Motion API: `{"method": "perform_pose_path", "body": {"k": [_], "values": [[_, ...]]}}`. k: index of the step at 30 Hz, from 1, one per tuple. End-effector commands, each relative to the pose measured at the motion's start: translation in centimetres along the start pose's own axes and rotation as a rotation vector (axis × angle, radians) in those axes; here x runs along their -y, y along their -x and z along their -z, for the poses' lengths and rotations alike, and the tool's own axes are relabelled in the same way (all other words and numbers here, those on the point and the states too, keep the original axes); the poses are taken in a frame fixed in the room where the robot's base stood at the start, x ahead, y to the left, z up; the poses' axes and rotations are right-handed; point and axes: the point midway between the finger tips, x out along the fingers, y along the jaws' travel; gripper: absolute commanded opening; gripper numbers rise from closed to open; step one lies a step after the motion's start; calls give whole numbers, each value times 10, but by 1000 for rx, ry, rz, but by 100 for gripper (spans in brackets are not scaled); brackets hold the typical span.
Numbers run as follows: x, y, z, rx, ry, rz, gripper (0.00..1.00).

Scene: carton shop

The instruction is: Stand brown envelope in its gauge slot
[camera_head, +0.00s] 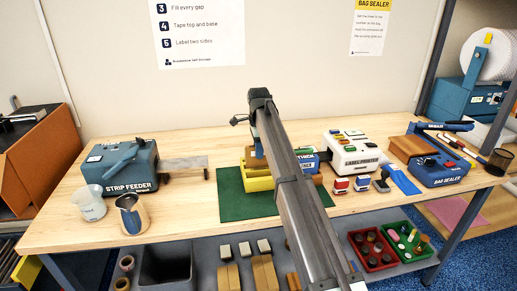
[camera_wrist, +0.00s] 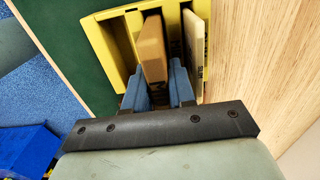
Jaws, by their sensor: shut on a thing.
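The brown envelope (camera_wrist: 152,48) stands upright between the two blue fingers of my gripper (camera_wrist: 159,88) in the wrist view. My gripper is shut on it. The envelope is over or within the yellow slotted gauge (camera_wrist: 103,45); its lower edge is hidden, so I cannot tell how deep it sits. A cream flat piece (camera_wrist: 193,50) stands in the gauge to the right of the envelope, apart from it. In the head view the yellow gauge (camera_head: 258,184) is on the green mat, and my arm covers part of it and most of the gripper.
The green mat (camera_head: 232,205) lies on the wooden bench. A strip feeder (camera_head: 125,165) stands left, with a beaker (camera_head: 90,205) and a metal jug (camera_head: 131,213) before it. A label printer (camera_head: 352,152), small stamps (camera_head: 341,186) and a bag sealer (camera_head: 440,168) stand right.

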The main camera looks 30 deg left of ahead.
Motion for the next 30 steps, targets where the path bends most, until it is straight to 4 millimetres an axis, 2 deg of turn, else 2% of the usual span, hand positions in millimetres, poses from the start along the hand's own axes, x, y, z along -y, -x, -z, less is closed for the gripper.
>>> {"method": "perform_pose_path", "body": {"k": [16,26,27,30], "values": [[0,-14,0,0,0,-1,0],[0,-15,0,0,0,0,0],[0,-15,0,0,0,0,27],[0,-15,0,0,0,0,37]]}}
